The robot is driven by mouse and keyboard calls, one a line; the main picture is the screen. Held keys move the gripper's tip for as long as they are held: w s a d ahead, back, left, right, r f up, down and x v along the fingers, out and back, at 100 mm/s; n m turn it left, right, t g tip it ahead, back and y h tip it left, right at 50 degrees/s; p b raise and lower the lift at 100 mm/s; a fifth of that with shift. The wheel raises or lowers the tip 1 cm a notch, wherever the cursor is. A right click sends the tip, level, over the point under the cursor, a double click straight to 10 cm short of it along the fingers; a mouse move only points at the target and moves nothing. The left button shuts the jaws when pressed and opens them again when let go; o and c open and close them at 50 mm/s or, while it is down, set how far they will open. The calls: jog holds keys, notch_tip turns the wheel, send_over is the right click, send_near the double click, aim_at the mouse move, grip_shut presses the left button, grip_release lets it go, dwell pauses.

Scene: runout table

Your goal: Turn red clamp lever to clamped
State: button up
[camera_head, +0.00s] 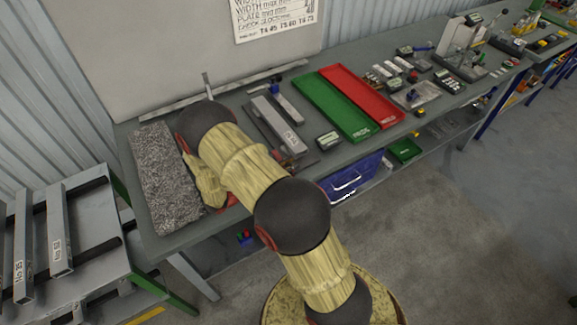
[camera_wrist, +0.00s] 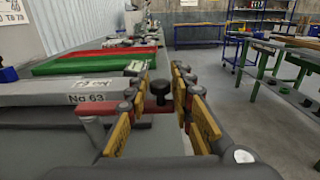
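The red clamp lever (camera_wrist: 95,126) shows low in the wrist view, partly covered by my left finger. A black round knob (camera_wrist: 159,88) stands upright between my fingers, apparently at the lever's end. My gripper (camera_wrist: 160,112) is open, with one yellow-padded finger on each side of the knob and a visible gap to both. I cannot tell whether the fingers touch the red bar. In the head view my arm hides most of the gripper and the lever. A grey bar (camera_wrist: 60,95) labelled Na 63 lies left of the lever.
A green tray (camera_head: 330,104) and a red tray (camera_head: 365,98) lie on the bench right of the grey bar. A rough grey block (camera_head: 160,180) lies at the bench's left end. A small labelled box (camera_head: 328,139) stands near the front edge.

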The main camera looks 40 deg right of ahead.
grip_shut()
dwell(0.4)
